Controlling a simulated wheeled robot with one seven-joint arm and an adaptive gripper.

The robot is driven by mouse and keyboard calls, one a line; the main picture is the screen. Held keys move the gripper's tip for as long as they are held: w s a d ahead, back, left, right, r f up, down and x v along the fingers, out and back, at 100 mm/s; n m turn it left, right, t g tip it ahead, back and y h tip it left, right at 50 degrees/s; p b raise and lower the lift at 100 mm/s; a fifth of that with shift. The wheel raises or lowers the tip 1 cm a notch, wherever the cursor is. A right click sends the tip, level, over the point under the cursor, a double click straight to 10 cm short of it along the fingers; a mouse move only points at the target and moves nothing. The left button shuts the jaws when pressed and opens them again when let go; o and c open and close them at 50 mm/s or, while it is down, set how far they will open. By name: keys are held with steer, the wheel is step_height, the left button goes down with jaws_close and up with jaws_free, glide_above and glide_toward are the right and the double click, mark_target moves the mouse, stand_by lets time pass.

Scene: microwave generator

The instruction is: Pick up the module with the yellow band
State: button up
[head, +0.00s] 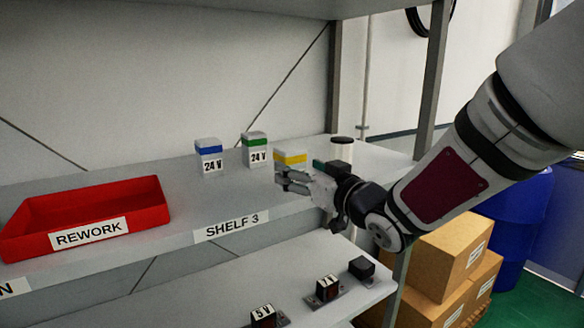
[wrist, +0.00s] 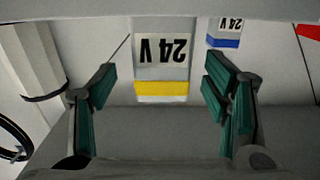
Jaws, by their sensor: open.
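The module with the yellow band (head: 291,158) stands upright on the upper shelf, partly covered by my gripper in the head view. In the wrist view the yellow-band module (wrist: 162,88) appears upside down with its 24 V label, in line with the gap between my two green-padded fingers. My gripper (head: 297,181) is open and empty, at the shelf's front edge side of the module. It also shows in the wrist view (wrist: 160,92), one finger to each side of the module. Whether the fingers are level with the module is hard to tell.
A green-band module (head: 256,151) and a blue-band module (head: 209,156) stand left of it, both labelled 24 V. A red REWORK tray (head: 150,208) sits farther left. A shelf post (head: 430,75) rises at the right. Smaller modules (head: 327,288) stand on the lower shelf.

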mark_target(296, 168)
steer(key=shift+p+x, duration=0.45)
steer(key=shift+x, duration=1.9)
steer(key=shift+s+a, duration=0.1)
steer(key=c, duration=1.4)
